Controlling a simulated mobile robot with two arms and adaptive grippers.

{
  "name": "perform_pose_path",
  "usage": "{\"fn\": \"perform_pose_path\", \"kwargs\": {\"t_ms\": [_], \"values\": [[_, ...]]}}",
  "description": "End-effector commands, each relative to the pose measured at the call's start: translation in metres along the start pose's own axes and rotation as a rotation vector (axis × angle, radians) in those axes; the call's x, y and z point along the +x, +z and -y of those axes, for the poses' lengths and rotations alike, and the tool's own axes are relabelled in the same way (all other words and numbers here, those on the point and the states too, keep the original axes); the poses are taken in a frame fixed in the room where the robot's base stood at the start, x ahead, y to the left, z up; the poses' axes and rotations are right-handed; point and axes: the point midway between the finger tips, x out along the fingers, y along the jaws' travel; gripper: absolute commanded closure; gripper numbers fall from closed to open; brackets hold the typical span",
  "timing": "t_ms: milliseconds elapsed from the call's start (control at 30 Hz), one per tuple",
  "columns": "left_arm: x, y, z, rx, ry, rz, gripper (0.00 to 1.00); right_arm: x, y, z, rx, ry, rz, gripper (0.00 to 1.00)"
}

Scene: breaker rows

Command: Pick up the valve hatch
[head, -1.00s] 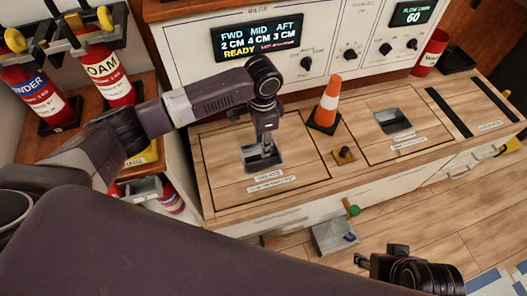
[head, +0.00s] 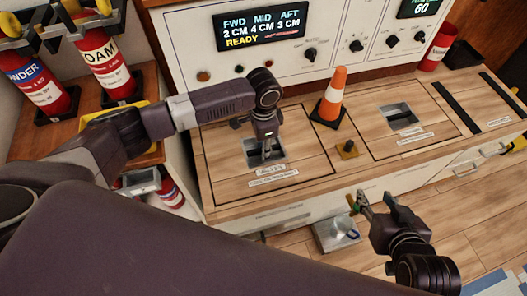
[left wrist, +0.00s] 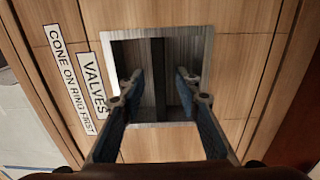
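The valve hatch (head: 215,165) is the left wood panel in the bench top. Its label reads VALVES (head: 271,170), with CONE ON RING FIRST beside it in the left wrist view (left wrist: 71,79). It lies flat and has a square metal recess (left wrist: 200,45) with a dark bar (left wrist: 158,60) across it. My left gripper (head: 267,152) points down into this recess. In the left wrist view its fingers (left wrist: 159,78) are apart, one on each side of the bar, with gaps visible. My right gripper (head: 376,201) appears open and empty in front of the bench.
Another hatch with a recess (head: 402,116) lies further right. Extinguishers (head: 105,55) stand left.

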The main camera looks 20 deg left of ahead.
Motion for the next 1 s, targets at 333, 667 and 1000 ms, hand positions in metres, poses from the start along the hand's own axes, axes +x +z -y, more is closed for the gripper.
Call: {"fn": "perform_pose_path", "kwargs": {"t_ms": [333,667,1000], "values": [[-0.0001,0.0000,-0.0002,0.000,0.000,0.000,0.89,-0.0001,0.0001,0.0000,0.000,0.000,0.001,0.60],[-0.0002,0.0000,-0.0001,0.000,0.000,0.000,1.00,-0.0001,0.0002,-0.0001,0.000,0.000,0.002,0.60],[-0.0030,-0.0018,0.0012,0.000,-0.003,-0.005,1.00,-0.0004,-0.0001,-0.0001,0.000,0.000,0.002,0.60]]}}
